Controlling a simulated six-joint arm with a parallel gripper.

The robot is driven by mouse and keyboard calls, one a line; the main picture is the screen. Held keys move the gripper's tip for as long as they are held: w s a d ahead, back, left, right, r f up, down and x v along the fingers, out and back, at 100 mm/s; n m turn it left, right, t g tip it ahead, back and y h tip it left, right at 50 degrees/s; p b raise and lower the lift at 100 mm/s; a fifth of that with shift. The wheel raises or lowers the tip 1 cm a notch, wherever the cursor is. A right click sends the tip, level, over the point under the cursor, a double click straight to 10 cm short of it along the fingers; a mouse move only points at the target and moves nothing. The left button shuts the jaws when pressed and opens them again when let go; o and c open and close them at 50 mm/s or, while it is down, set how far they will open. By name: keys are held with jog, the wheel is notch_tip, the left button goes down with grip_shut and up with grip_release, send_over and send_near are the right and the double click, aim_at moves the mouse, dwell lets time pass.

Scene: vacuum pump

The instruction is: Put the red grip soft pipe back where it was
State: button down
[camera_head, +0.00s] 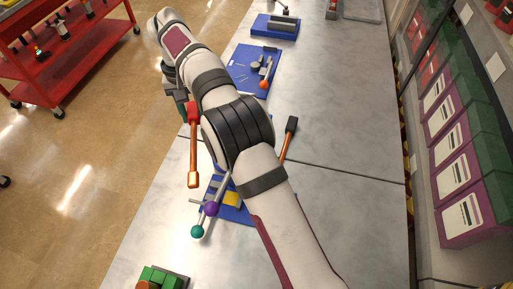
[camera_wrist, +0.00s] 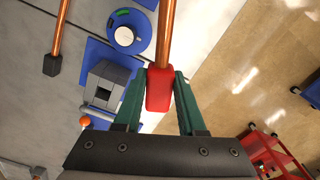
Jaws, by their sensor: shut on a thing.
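The red grip soft pipe is a copper-coloured tube with a red grip. In the wrist view its red grip (camera_wrist: 160,90) is between the teal fingers of my gripper (camera_wrist: 162,78), which is shut on it. The copper tube runs out beyond the fingertips to the top edge. In the head view the red grip (camera_head: 193,113) is left of my arm. The tube points down the picture over the bench's left side and ends in a copper-coloured tip. My gripper is mostly hidden behind my arm there.
A black grip pipe (camera_head: 289,128) lies right of my arm; its black grip shows in the wrist view (camera_wrist: 53,65). A blue base (camera_head: 232,213) with purple and teal balls is partly hidden below my arm. A blue plate (camera_head: 243,77) with an orange ball is farther up. The right bench is clear.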

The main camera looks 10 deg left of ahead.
jog(key=w+d+m, duration=0.2)
jog(key=w+d, duration=0.3)
jog(key=d, duration=0.6)
jog(key=w+d+m, duration=0.2)
jog(key=w+d, duration=0.2)
jog(key=d, duration=0.7)
jog(key=s+d+f, duration=0.3)
jog(key=s+d, duration=0.1)
jog(key=d, duration=0.7)
jog(key=s+d+f, duration=0.2)
jog(key=s+d, duration=0.1)
jog(key=d, duration=0.7)
send_over(316, 161)
notch_tip(316, 161, down, 8)
jog(key=shift+s+d+r, duration=0.1)
jog(key=shift+r, duration=0.15)
notch_tip(316, 161, down, 3)
jog(key=shift+f, duration=0.45)
